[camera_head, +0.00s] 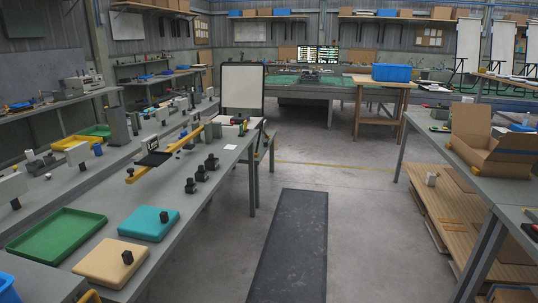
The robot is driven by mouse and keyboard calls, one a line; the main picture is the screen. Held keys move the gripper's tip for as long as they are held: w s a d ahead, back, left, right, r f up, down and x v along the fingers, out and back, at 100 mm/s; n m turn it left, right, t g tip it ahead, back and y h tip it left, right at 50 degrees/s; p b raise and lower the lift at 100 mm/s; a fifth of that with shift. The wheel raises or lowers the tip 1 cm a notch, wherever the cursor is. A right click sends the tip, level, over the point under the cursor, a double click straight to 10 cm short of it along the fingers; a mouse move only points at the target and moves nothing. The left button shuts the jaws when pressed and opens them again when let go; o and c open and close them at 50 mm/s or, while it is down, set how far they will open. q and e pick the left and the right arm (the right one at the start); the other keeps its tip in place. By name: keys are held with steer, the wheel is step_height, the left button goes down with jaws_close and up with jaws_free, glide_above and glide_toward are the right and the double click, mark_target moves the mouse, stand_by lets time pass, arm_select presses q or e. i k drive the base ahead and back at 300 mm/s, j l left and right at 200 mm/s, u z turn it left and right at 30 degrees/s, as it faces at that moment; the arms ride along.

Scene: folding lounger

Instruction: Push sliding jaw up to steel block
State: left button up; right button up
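A long yellow bar (172,152) with dark end pieces lies on the grey bench at the left, and a black flat plate (154,159) sits across it. This looks like a clamp, but which part is its sliding jaw is too small to tell. Several small dark blocks (190,186) stand in a row on the bench to its right. One dark block (127,257) stands on a tan board and another (164,216) on a teal board. I cannot tell which one is the steel block. Neither of my grippers is in view.
The bench (205,182) also bears a green tray (57,236), a teal board (148,224) and a tan board (101,268). A dark mat (291,245) lies on the open floor to its right. A table with an open cardboard box (490,150) stands at the right.

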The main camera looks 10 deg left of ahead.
mark_target(49, 159)
steer(key=i+u, duration=0.1)
steer(key=i, duration=0.75)
steer(key=i+l+u, duration=0.15)
steer(key=i, duration=0.65)
steer(key=i+u, duration=0.25)
steer(key=u, duration=0.15)
steer(key=i+u, duration=0.2)
steer(key=u, duration=0.15)
steer(key=i+u, duration=0.25)
steer(key=u, duration=0.15)
steer(key=i+l+u, duration=0.2)
steer(key=u, duration=0.2)
steer(key=i+u, duration=0.2)
steer(key=u, duration=0.15)
steer(key=i+l+u, duration=0.15)
steer(key=u, duration=0.25)
steer(key=i, duration=0.1)
